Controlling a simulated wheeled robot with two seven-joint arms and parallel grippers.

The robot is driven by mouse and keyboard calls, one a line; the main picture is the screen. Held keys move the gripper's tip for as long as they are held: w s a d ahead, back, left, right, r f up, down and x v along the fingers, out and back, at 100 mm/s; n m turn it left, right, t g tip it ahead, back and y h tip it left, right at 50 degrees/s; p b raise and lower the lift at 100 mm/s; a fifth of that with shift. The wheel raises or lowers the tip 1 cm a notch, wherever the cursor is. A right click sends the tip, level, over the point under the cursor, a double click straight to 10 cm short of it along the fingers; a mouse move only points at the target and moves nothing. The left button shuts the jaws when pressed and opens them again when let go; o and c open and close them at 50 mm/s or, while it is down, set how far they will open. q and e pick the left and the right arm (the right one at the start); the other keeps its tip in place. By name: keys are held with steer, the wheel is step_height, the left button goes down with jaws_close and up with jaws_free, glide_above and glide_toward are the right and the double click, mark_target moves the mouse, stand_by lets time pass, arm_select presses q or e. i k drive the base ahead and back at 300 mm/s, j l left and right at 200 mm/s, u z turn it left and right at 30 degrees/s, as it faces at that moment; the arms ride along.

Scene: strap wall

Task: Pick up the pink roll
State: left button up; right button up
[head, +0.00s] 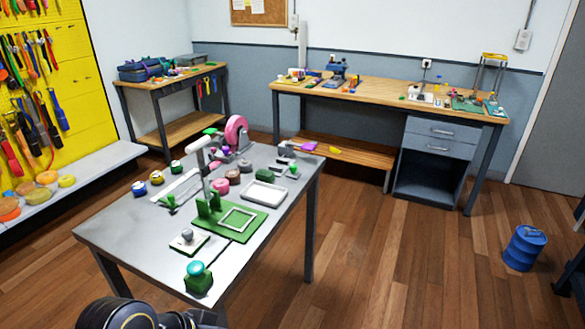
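A small pink roll (221,186) lies on the grey metal table (120,237), near the middle, just behind the green board (238,220). A much larger pink ring-shaped roll (236,128) stands upright at the table's far end. I cannot tell from the view which of the two the task means. Dark rounded parts of my own arm show at the bottom left edge, short of the table's near end. Neither gripper's fingers are in view.
Blue (139,188), yellow (157,178) and green (176,167) rolls line the table's left side. A white tray (264,194) is at right, a green stamp-like block (198,279) at the near corner. A blue drum (524,248) stands on the floor at right.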

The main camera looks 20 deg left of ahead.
mark_target(222, 185)
steer(key=i+l, duration=0.1)
steer(key=i, duration=0.55)
steer(key=i+l, duration=0.1)
steer(key=i, duration=0.6)
steer(key=i+l+u, duration=0.1)
steer(key=i+u, duration=0.35)
steer(key=i+l+u, duration=0.15)
steer(key=u, duration=0.3)
steer(key=i+l+u, duration=0.55)
steer(key=l+u, duration=0.15)
steer(key=u, duration=0.2)
steer(key=i+l+u, duration=0.15)
steer(key=l+u, duration=0.8)
steer(key=i+j, duration=0.25)
steer(key=i, duration=0.2)
